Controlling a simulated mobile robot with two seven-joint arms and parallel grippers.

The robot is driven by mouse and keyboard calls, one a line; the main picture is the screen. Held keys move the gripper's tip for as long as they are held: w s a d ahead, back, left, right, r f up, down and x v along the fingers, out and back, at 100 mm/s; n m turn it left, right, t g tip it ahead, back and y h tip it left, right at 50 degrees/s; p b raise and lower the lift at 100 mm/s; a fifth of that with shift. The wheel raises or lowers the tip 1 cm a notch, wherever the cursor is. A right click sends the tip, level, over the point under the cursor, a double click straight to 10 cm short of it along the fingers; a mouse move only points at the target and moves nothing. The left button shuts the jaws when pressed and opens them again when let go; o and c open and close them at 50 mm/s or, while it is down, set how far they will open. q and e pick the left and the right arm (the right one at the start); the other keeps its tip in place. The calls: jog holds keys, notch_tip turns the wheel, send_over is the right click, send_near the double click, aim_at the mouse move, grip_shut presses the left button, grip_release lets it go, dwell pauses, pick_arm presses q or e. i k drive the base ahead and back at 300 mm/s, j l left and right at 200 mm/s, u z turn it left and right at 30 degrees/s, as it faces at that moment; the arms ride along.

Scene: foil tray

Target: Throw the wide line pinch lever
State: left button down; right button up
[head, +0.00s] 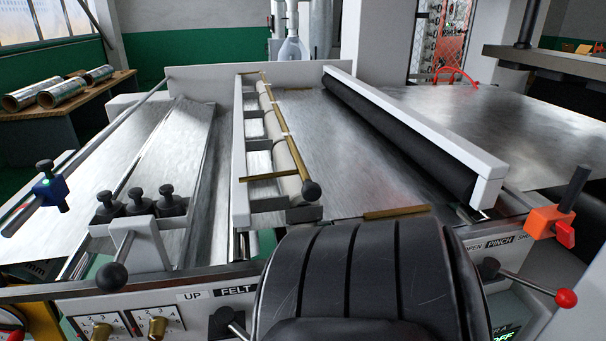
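A lever with a red ball end (566,298) sits on the front panel at the lower right in the head view. Its rod runs from a black hub (488,268) to the right and slightly down. A plate above it (497,243) reads OPEN, PINCH and SH, with the rest cut off from sight. This is the only lever I see beside a PINCH label; no wording for wide line is readable. Neither of my grippers is in view. The front panel at the bottom middle is hidden.
A dark roller (400,140) lies under a grey bar at the right. An orange block with a black handle (550,220) stands above the lever. A black-knobbed lever (112,276) and a FELT plate (236,291) are at left. Foil rolls (60,92) lie on a side table.

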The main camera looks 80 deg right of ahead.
aim_at(566, 298)
jog(key=z, duration=1.05)
jog(key=j+z, duration=0.1)
jog(key=z, duration=1.45)
jog(key=k+z, duration=0.1)
jog(key=z, duration=1.45)
